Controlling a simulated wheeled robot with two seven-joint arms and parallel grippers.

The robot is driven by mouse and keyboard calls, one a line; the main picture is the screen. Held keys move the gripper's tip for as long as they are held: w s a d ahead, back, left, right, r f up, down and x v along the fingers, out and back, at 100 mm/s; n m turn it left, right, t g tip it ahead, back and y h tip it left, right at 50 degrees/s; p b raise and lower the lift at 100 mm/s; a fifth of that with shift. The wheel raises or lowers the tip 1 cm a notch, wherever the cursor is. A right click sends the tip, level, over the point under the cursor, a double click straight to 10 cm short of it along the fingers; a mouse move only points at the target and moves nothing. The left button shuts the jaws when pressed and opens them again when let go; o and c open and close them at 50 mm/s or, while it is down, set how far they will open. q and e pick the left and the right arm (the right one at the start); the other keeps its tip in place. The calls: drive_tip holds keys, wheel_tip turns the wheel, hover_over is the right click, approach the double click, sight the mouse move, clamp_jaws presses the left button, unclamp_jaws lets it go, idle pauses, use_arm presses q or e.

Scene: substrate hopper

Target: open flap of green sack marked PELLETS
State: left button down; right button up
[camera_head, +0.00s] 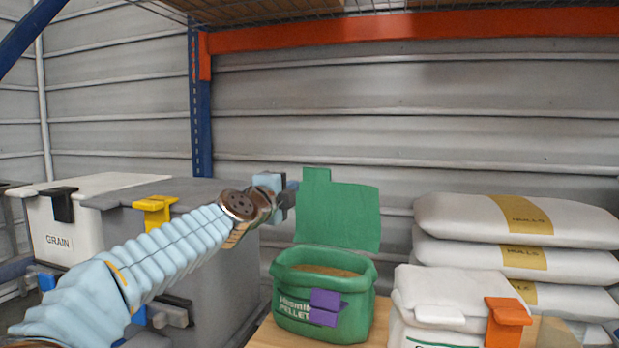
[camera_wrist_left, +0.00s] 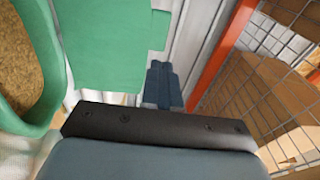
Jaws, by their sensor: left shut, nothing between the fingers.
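The green sack (camera_head: 345,317) stands on a wooden surface, with white lettering that reads partly "PELLET" and a purple clip or tag (camera_head: 325,307) on its front. Its green flap (camera_head: 340,215) stands raised behind the open mouth, and brown contents (camera_head: 325,270) show inside. My left gripper (camera_head: 290,190) is shut and empty, just left of the flap's upper edge. In the left wrist view the shut fingers (camera_wrist_left: 162,85) are beside the flap (camera_wrist_left: 110,40), and the sack's rim (camera_wrist_left: 55,75) shows at the left. I cannot tell whether the fingers touch the flap. My right gripper is not in view.
A white sack with an orange clip (camera_head: 508,315) stands right of the green sack. Stacked white sacks (camera_head: 455,215) are behind it. Grey and white bins (camera_head: 85,225), one marked GRAIN, stand at the left. A rack beam (camera_head: 400,32) spans overhead.

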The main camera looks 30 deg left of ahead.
sight(317, 174)
use_arm(q)
drive_tip(key=w+p, duration=0.1)
drive_tip(key=w, duration=0.2)
drive_tip(key=w+a+p, duration=0.1)
drive_tip(key=w, duration=0.3)
drive_tip(key=w+p, duration=0.1)
drive_tip(key=w, duration=0.3)
drive_tip(key=shift+w+a+r, duration=0.15)
drive_tip(key=shift+a+r, duration=0.1)
drive_tip(key=shift+r, duration=0.1)
drive_tip(key=shift+w+a+p, duration=0.1)
drive_tip(key=shift+w+p, duration=0.35)
drive_tip(key=shift+w, duration=0.15)
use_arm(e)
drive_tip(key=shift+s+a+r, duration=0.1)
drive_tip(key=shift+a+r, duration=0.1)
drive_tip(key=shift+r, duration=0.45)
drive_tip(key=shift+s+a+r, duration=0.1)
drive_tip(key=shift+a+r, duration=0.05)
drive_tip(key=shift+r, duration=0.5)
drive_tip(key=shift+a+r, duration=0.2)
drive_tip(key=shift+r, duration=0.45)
